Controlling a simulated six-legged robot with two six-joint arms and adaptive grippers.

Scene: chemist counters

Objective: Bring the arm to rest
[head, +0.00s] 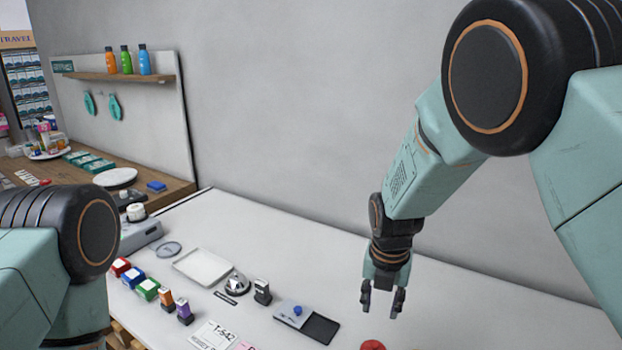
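My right arm comes in from the right, and its gripper (382,300) hangs pointing down above the white counter (470,300). Its two fingers are apart with nothing between them. A red round thing (372,345) shows at the bottom edge, just below the gripper and partly cut off. My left arm shows only as a dark joint and a teal link at the lower left. The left gripper is outside the picture.
On the counter stand a grey tray (203,267), a silver bell (237,283), a dark stamp (262,291), a stamp pad (307,323) with a blue knob, and several coloured stamps (147,289). A grey wall runs behind. The counter's right part is clear.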

